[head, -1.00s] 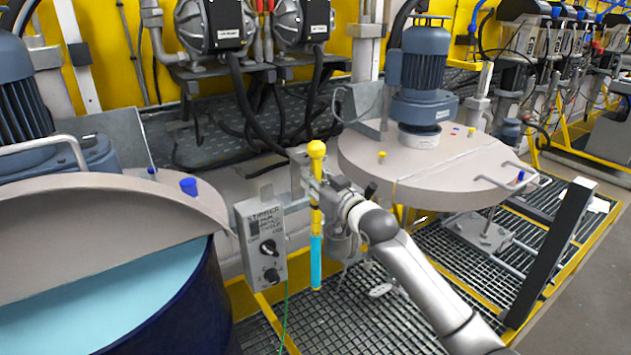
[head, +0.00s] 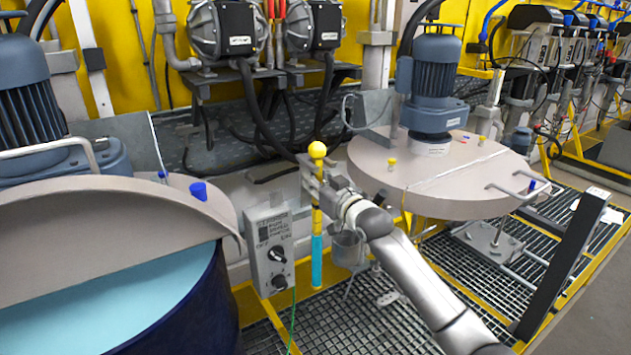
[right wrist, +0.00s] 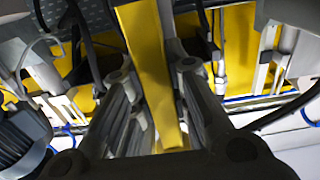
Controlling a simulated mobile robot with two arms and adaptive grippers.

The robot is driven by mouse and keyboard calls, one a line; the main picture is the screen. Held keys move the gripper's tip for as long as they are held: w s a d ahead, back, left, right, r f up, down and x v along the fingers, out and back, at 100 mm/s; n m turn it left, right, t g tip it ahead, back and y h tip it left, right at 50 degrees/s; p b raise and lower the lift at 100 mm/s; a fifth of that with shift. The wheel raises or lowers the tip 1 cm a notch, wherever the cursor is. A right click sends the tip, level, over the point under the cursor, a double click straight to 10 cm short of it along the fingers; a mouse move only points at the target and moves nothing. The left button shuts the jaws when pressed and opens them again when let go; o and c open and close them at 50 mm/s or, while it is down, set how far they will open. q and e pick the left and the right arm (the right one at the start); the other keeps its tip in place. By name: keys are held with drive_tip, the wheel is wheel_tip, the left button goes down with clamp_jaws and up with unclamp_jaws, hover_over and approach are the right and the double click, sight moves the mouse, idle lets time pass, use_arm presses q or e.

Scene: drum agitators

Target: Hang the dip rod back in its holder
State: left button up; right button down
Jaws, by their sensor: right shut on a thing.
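The dip rod (head: 317,255) hangs upright in the head view, with a yellow ball on top, a yellow shaft and a light blue lower end. My right gripper (head: 314,190) is shut around its upper shaft, below the ball. In the right wrist view the yellow shaft (right wrist: 150,65) passes between the two fingers. The rod's lower end is just right of the grey control box. A grey cup-like part (head: 347,248) shows right of the rod, under my right wrist; I cannot tell whether it is the holder. My left gripper is out of view.
An open drum (head: 190,320) with light blue liquid stands at the left under a half-open lid (head: 90,225). A control box (head: 273,250) with knobs stands beside it. A closed round lid with a motor (head: 432,85) is at the right. Grating (head: 360,325) covers the floor.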

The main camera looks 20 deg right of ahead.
drive_tip(key=shift+f, duration=0.1)
idle(0.5)
drive_tip(key=shift+f, duration=0.35)
drive_tip(key=c, duration=1.3)
unclamp_jaws()
drive_tip(key=s, duration=0.4)
drive_tip(key=s+d, duration=0.1)
drive_tip(key=s, duration=0.7)
drive_tip(key=shift+d, duration=0.3)
